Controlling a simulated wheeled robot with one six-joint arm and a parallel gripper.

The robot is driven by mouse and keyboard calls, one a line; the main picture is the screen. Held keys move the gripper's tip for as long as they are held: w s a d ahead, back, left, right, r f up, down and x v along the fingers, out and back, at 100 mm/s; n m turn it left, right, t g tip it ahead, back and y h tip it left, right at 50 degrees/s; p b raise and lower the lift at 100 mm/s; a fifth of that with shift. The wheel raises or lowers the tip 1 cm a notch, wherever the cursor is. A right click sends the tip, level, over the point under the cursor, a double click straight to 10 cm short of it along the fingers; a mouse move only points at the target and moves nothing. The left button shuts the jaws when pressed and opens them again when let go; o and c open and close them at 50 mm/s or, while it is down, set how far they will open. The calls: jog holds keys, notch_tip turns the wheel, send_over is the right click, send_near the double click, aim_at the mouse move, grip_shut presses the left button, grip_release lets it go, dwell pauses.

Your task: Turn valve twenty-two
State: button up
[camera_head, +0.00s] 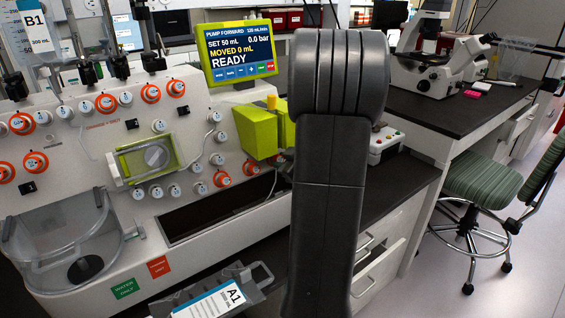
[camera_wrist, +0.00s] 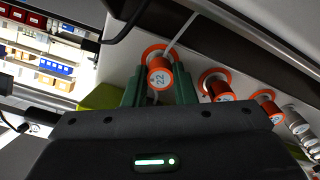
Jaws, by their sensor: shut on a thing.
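Valve twenty-two (camera_wrist: 160,75) shows in the wrist view as a round knob with an orange ring and a white face marked 22. My gripper (camera_wrist: 160,83) has one green finger on each side of the knob and is shut on it. The number on the face looks turned sideways. A pale tube passes close to the knob. In the head view my dark arm stands in front of the machine, and the fingers are hidden, so I cannot pick out this valve there.
More orange-ringed valves (camera_wrist: 215,84) stand in a row right of the gripper. The white cell processor (camera_head: 75,150) carries several knobs, a pump screen (camera_head: 240,52) reading READY and a yellow-green block (camera_head: 257,132). A labelled bag A1 (camera_head: 215,300) lies in front. A chair (camera_head: 492,178) stands right.

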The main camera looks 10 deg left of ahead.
jog(key=shift+n, duration=0.3)
jog(key=o, duration=1)
